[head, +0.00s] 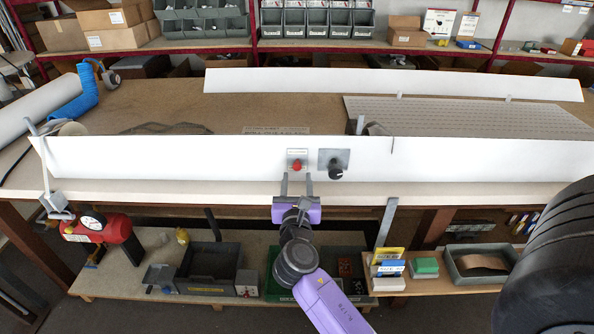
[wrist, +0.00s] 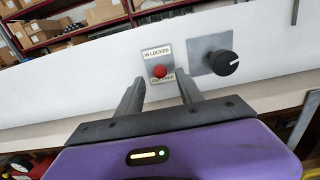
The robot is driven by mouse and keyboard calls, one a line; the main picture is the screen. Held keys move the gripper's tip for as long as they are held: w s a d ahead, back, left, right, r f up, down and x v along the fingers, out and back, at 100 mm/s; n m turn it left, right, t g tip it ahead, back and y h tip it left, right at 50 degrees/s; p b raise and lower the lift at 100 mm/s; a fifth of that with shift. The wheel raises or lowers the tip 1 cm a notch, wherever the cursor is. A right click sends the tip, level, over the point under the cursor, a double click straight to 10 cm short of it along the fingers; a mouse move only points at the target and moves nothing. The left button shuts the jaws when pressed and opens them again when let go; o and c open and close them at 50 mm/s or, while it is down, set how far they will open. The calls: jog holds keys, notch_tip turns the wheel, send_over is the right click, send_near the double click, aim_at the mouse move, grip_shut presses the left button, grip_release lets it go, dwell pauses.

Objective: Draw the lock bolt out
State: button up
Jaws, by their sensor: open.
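The lock bolt shows as a red knob (head: 297,166) on a small grey plate on the white profile (head: 200,160); it also shows in the wrist view (wrist: 160,71). A label above it (wrist: 158,50) reads "IN LOCKED", and a second label below is partly covered by the knob. To its right is a black rotary knob (head: 336,173) on a grey square plate, also in the wrist view (wrist: 224,62). My purple gripper (head: 297,181) is open, its two grey fingers pointing at the profile. In the wrist view the red knob appears between and beyond the fingertips (wrist: 159,88), with nothing held.
The profile stands along the front of the workbench (head: 240,108), with another white strip (head: 400,83) behind. A dark tyre-like shape (head: 555,260) fills the right edge. A lower shelf (head: 130,275) holds bins and boxes. A red tank with a gauge (head: 105,227) is at left.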

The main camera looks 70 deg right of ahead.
aim_at(297, 167)
jog(key=shift+x, duration=2.25)
grip_shut()
